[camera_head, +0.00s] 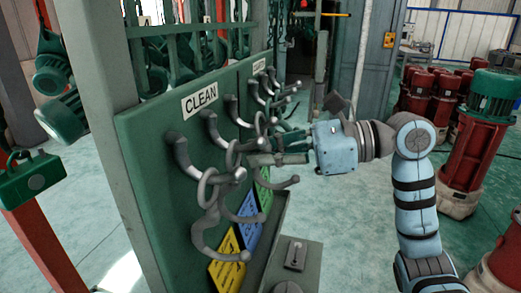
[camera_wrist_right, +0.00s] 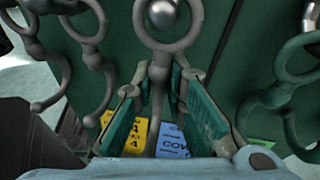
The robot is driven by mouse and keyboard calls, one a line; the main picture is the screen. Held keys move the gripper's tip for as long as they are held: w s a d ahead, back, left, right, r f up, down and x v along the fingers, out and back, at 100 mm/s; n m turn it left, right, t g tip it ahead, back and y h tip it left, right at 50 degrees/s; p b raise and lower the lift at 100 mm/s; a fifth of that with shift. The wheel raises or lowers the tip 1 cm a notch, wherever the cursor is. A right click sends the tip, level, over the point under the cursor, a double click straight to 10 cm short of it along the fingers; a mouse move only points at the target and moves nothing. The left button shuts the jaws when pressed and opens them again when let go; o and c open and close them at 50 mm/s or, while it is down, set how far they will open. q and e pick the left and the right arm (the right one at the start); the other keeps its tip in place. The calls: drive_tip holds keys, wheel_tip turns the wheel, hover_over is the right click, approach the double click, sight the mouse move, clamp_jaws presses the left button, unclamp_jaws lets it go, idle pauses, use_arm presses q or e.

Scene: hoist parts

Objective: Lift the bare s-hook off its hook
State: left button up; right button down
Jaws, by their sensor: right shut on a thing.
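The grey s-hook (camera_wrist_right: 159,72) at the middle of the right wrist view has a round eye at its top. The eye is around the knobbed tip of a wall hook (camera_wrist_right: 163,13). Its shank runs down between the green pads of my right gripper (camera_wrist_right: 160,92), which is shut on it. In the head view my right gripper (camera_head: 284,149) reaches in from the right to the row of hooks on the green board (camera_head: 152,150). Which s-hook it holds is hard to pick out there. The s-hook's lower end is mostly hidden. My left gripper is not in view.
Yellow (camera_head: 228,265) and blue (camera_head: 248,220) labels are low on the board. Red and green machines (camera_head: 484,130) stand at right. Open floor lies between.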

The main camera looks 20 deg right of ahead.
drive_tip(key=shift+s+d+r+h+p, duration=0.3)
drive_tip(key=shift+d+r+p, duration=0.05)
drive_tip(key=shift+d+p, duration=0.2)
drive_tip(key=shift+f, duration=0.1)
drive_tip(key=shift+s+d+r, duration=0.35)
drive_tip(key=shift+s+d, duration=0.05)
drive_tip(key=shift+d, duration=0.1)
